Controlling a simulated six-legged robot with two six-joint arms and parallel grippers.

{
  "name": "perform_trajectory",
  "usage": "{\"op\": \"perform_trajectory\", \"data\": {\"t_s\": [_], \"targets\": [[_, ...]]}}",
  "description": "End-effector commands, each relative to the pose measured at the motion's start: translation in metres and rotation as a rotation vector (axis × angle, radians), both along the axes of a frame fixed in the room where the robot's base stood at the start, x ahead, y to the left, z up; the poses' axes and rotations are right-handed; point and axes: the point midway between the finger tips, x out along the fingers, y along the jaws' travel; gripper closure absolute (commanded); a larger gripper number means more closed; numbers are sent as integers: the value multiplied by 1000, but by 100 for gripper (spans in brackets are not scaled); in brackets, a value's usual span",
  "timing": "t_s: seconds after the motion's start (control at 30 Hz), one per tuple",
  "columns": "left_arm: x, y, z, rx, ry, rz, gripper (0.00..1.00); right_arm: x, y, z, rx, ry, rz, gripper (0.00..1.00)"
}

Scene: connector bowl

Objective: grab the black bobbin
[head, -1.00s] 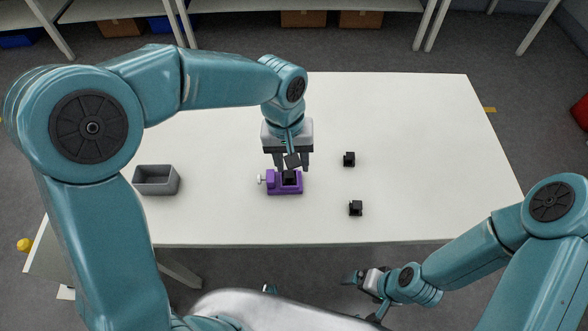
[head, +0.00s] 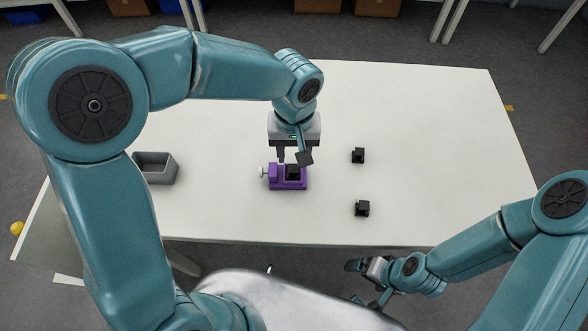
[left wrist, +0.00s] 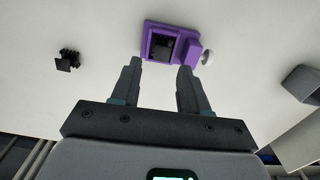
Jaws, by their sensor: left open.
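A small black part (head: 293,172), which looks like the bobbin, sits in the purple vise (head: 290,186) at the table's middle; it also shows in the left wrist view (left wrist: 161,46). Two similar black parts lie loose to the right, one farther back (head: 358,155) and one nearer (head: 362,208). I cannot tell for sure which is the bobbin. My left gripper (head: 292,157) is open and empty, pointing down just behind the vise. In the left wrist view its fingers (left wrist: 158,68) end short of the vise. My right gripper (head: 366,276) hangs off the table's front edge; its jaw state is unclear.
A grey open bin (head: 155,180) stands left of the vise, and it shows at the right of the left wrist view (left wrist: 303,84). The vise has a pale knob (head: 264,172) on its left. The white table (head: 420,120) is clear at the back and right.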

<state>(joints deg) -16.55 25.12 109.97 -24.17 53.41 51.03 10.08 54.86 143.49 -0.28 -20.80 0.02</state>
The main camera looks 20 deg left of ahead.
Motion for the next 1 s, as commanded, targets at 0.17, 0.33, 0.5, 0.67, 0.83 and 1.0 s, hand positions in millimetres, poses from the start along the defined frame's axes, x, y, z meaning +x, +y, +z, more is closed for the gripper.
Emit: {"op": "perform_trajectory", "data": {"t_s": [0.17,0.33,0.5,0.67,0.83,1.0], "targets": [[1,1,-13,2,2,-1,55,0,0,1,0,1,0,2],[3,2,-41,1,4,0,55,0,0,5,0,0,0,2],[4,2,-58,1,1,-1,55,0,0,4,0,0,0,2],[4,2,-60,-1,0,0,55,0,0,4,0,1,0,2],[4,2,-59,-1,0,-1,88,0,0,4,0,0,0,2],[4,2,-59,-1,0,-1,100,0,0,4,0,0,0,2]]}}
